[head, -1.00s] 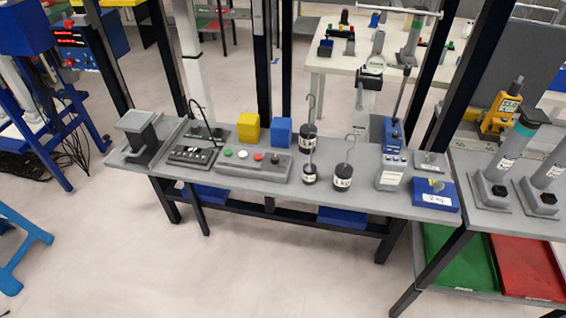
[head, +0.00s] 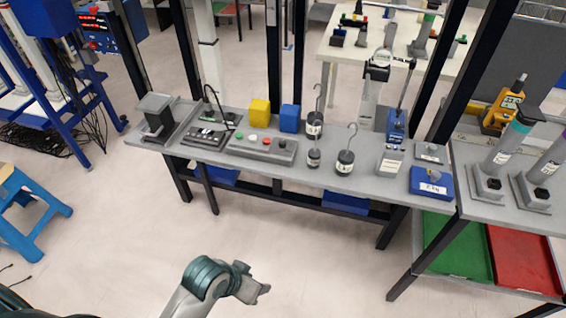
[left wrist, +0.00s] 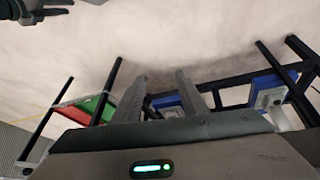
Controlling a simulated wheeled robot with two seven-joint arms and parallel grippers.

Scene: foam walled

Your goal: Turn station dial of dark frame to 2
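The dark frame's posts (head: 272,60) rise behind a grey bench (head: 385,186). On the bench is a grey control box (head: 262,147) with green, white and red buttons and a dark knob (head: 283,143) at its right end. The knob may be the station dial; its number marks are too small to read. My left gripper (head: 258,284) is low in front of the bench, well apart from it. In the left wrist view, its two grey fingers (left wrist: 161,78) stand apart with nothing between them.
A switch box (head: 207,137), yellow cube (head: 260,112), blue cube (head: 290,118), hooked weights (head: 345,162) and a blue scale (head: 431,182) crowd the bench. A blue stool (head: 30,205) stands at left. Floor (head: 130,240) before the bench is clear.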

